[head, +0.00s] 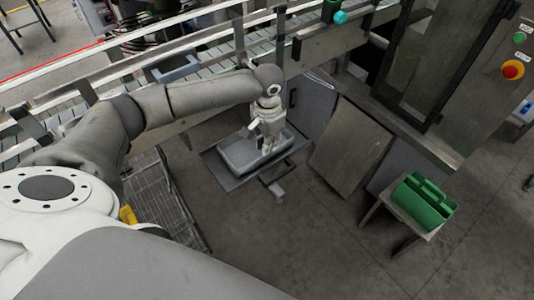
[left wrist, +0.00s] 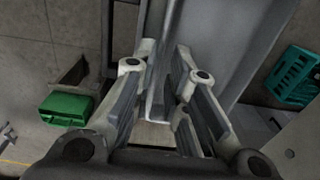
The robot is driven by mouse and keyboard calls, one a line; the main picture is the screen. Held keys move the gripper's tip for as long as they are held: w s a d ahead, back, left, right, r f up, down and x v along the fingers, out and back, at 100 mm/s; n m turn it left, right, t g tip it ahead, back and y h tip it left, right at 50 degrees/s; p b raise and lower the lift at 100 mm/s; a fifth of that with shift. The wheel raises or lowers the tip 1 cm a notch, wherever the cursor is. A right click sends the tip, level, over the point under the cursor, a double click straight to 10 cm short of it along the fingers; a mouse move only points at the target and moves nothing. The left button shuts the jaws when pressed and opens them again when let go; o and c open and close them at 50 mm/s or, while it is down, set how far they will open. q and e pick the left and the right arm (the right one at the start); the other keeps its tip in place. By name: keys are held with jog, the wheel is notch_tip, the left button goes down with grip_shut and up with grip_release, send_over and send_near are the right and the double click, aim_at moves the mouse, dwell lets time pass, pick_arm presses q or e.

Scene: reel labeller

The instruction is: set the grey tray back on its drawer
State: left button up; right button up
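The grey tray (head: 236,162) is a shallow rectangular bin in the middle of the head view. It is over the flat grey drawer (head: 216,168), whose plate shows past the tray's left side; it looks set down there, though contact underneath is hidden. My left gripper (head: 269,151) points down at the tray's right part. In the left wrist view my left gripper (left wrist: 165,60) has its fingers apart, on either side of a grey wall or rim of the tray, with a gap between the tips. My right gripper is not in view.
The conveyor (head: 210,62) runs behind the tray. A grey cabinet panel (head: 350,150) stands to the right. A green carrier (head: 424,200) sits on a small stool; a teal crate (left wrist: 292,75) shows in the left wrist view. A wire rack (head: 155,205) is at the left. The front floor is clear.

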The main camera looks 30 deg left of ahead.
pick_arm(q)
notch_tip(320, 180, up, 6)
jog(key=b, duration=0.1)
dwell(0.5)
